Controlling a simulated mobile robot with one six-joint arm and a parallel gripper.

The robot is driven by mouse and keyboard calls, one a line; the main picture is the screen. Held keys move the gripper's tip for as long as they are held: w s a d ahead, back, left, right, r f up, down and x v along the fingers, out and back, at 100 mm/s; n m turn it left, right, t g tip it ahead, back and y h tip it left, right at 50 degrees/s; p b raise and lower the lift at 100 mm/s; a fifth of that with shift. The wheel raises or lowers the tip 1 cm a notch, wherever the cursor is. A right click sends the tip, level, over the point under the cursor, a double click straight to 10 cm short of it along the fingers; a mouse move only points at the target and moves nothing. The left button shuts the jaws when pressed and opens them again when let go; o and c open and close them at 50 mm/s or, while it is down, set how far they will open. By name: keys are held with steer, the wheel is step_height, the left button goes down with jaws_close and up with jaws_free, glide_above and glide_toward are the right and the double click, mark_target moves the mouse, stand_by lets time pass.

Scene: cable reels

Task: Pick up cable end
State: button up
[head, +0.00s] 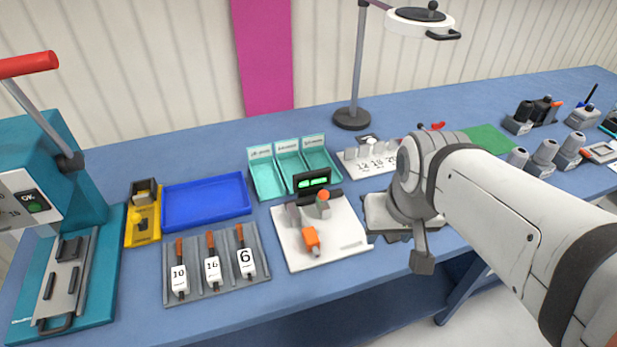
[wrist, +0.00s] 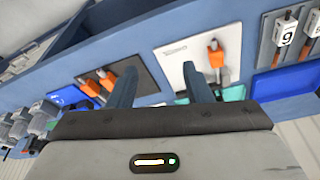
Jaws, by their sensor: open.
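Three cable ends lie side by side in a grey grooved rack (head: 216,292). Each has a brown-orange upper part and a white numbered tag: the 10 cable end (head: 180,281), the 16 cable end (head: 212,268) and the 6 cable end (head: 246,262). My gripper (head: 422,262) hangs over the front edge of the table, right of the rack and apart from it. Only part of it shows in the head view. In the wrist view my gripper (wrist: 159,72) is open with nothing between its fingers; two tagged cable ends (wrist: 286,38) show at the upper right.
A white fixture (head: 345,240) with an orange part stands between rack and gripper. A blue tray (head: 207,200), yellow holder (head: 142,225) and teal bins (head: 267,180) lie behind. A teal press (head: 75,170) with a red-handled lever is at left. A lamp (head: 352,118) stands at the back.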

steer(key=shift+o, duration=0.6)
steer(key=w+a+f+n+g+p, duration=0.1)
steer(key=w+a, duration=0.4)
steer(key=w, duration=0.2)
steer(key=shift+f+n, duration=0.3)
steer(key=shift+f, duration=0.1)
steer(key=n+g+p, duration=0.1)
steer(key=n+g, duration=0.1)
glide_above(311, 234)
step_height(311, 234, down, 6)
steer(key=shift+r, duration=0.2)
steer(key=shift+w+a+f, duration=0.15)
steer(key=shift+a+f, duration=0.05)
steer(key=shift+f, duration=0.15)
step_height(311, 234, down, 8)
steer(key=shift+d+r+p, duration=0.15)
steer(key=shift+r+p, duration=0.1)
steer(key=shift+p, duration=0.45)
steer(key=shift+c, duration=0.3)
steer(key=c, duration=1)
jaws_close()
steer(key=shift+r, duration=0.15)
